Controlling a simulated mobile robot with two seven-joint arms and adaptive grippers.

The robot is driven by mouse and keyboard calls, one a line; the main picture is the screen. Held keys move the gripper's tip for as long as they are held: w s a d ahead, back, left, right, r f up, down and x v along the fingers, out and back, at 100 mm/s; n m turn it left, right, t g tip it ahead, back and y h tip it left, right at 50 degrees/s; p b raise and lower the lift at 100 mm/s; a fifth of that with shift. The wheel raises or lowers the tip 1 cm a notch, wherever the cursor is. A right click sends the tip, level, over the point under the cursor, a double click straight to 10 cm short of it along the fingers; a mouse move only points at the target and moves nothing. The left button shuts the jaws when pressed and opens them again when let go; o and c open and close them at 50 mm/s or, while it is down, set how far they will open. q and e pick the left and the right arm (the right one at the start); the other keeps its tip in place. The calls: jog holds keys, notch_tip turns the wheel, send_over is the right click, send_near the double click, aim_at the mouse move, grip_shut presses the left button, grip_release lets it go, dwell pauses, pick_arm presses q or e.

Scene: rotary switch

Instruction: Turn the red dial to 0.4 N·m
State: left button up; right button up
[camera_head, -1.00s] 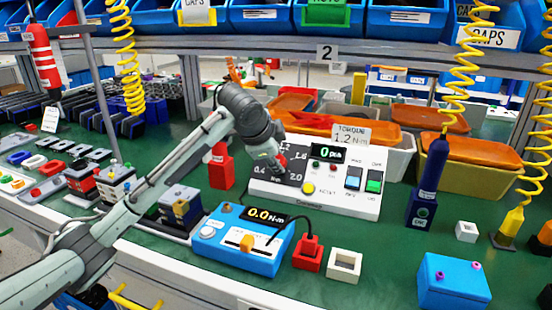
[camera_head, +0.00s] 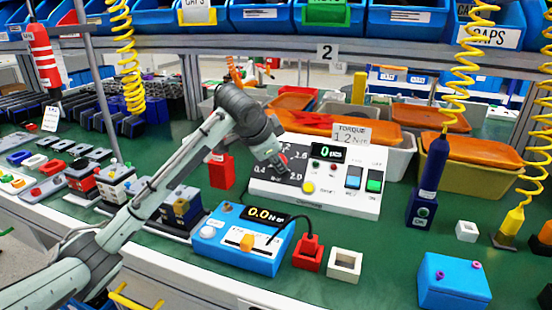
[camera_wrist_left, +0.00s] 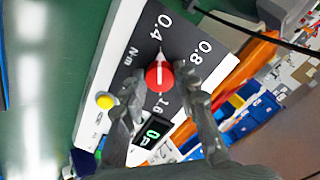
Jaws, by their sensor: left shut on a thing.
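The red dial (camera_wrist_left: 160,77) sits on the dark face of a white control box (camera_head: 330,205), with 0.4, 0.8 and 1.6 marks around it. In the left wrist view its white line runs roughly up and down, and its upper end lies toward the 0.4 mark (camera_wrist_left: 165,27). I cannot tell which end is the pointer. My left gripper (camera_wrist_left: 160,82) is shut on the dial, one finger on each side. In the head view the gripper (camera_head: 281,164) hides much of the dial. My right gripper is not in view.
On the same box are a yellow button (camera_head: 308,187), a green counter display (camera_head: 327,151), and blue and green switches. A blue unit (camera_head: 240,240) reading 0.0 stands in front. A red holder (camera_head: 221,170) stands left of the box. Orange-lidded bins (camera_head: 485,150) stand behind.

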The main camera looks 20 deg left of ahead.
pick_arm(q)
jog(key=o, duration=1.2)
jog(key=shift+c, duration=0.2)
jog(key=v, duration=1.2)
